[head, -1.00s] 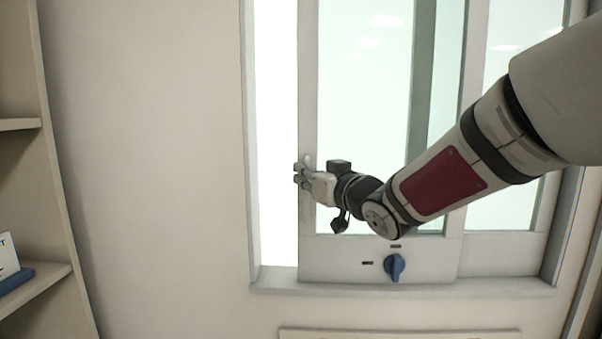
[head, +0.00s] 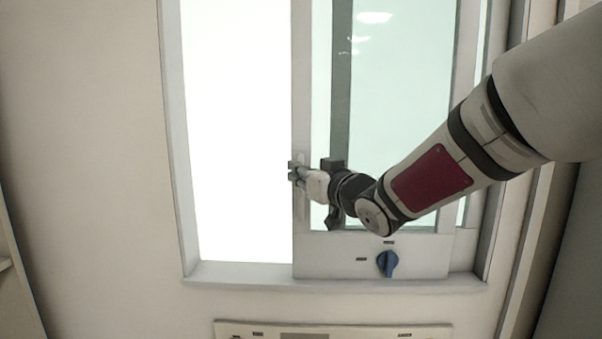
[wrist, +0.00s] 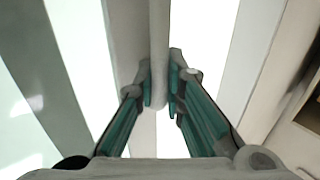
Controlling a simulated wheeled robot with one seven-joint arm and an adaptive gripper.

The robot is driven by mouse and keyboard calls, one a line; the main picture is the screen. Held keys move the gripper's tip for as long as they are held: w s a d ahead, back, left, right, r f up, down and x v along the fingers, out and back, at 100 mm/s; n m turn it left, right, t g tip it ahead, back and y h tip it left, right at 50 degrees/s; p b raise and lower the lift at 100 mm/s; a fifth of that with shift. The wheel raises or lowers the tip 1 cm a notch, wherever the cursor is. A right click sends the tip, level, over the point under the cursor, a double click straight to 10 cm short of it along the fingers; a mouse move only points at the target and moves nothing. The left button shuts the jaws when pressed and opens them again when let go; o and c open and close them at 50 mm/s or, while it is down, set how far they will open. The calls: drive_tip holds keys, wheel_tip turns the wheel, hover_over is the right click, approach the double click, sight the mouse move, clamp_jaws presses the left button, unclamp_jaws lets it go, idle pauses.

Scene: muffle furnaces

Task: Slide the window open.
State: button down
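The sliding window sash (head: 385,110) has a pale frame and greenish glass, and a wide bright opening (head: 238,140) lies to its left. A blue knob (head: 387,263) sits on the sash's bottom rail. My gripper (head: 296,172) is at the sash's left stile (head: 301,240), at the upright handle. In the wrist view the handle (wrist: 159,50) runs between the two fingers of my gripper (wrist: 160,88), which are close on either side of it. The fingers partly hide the handle in the head view.
The window's left jamb (head: 178,150) and the sill (head: 235,275) frame the opening. A panel (head: 370,331) is on the wall below the sill. A shelf edge (head: 8,263) shows at far left.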

drive_tip(key=c, duration=1.9)
unclamp_jaws()
drive_tip(key=shift+s, duration=0.1)
drive_tip(key=v, duration=1.2)
